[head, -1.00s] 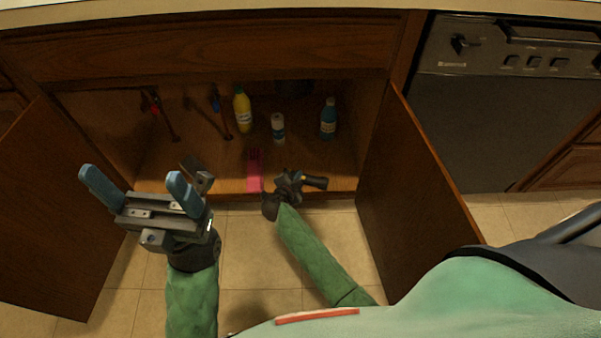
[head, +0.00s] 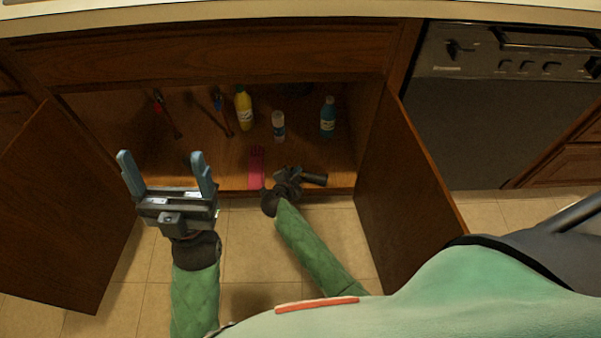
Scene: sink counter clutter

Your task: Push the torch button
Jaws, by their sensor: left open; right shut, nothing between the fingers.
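A dark cylinder that looks like the torch (head: 314,179) lies at the front edge of the cabinet floor, its narrow end to the right. Its left part is hard to separate from my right gripper (head: 288,181), which is beside or over it; I cannot tell if they touch. The torch button cannot be made out. My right gripper is shut with nothing held, its fingers mostly hidden. My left gripper (head: 160,160) is open and empty in front of the cabinet's left side, blue fingers pointing toward the opening.
A pink item (head: 256,167) lies left of my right gripper. A yellow bottle (head: 243,108), a white bottle (head: 278,126) and a blue bottle (head: 328,117) stand farther back. Tools (head: 219,105) lie at the left. Open doors (head: 405,165) flank the cabinet.

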